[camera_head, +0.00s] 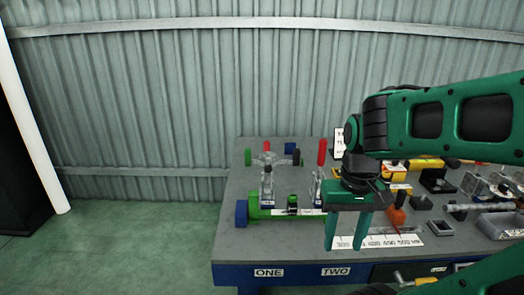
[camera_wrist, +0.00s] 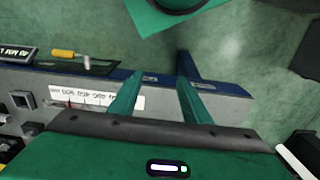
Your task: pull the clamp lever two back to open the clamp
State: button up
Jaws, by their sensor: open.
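Two toggle clamps stand on the workbench in the head view. Clamp one (camera_head: 267,187) is on the left, above the label ONE, with a red-tipped lever (camera_head: 267,146). Clamp two (camera_head: 317,188) is to its right, with a taller red lever (camera_head: 322,152) standing upright. My gripper (camera_head: 345,246) points down with its fingers apart and empty. It appears to the right of and nearer than clamp two, over the bench's front edge, touching neither clamp. In the wrist view, the open fingers (camera_wrist: 160,78) show over the bench edge and floor; neither clamp is visible there.
The bench (camera_head: 228,245) holds a white ruler-like strip (camera_head: 400,241), several tools and small boxes on the right. Green floor (camera_head: 120,245) is free left of the bench.

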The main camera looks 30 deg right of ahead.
aim_at(323, 142)
jog(key=k, duration=1.3)
jog(key=u, duration=0.5)
jog(key=i, duration=1.4)
jog(key=z, duration=0.6)
jog(key=i, duration=0.55)
jog(key=z, duration=0.5)
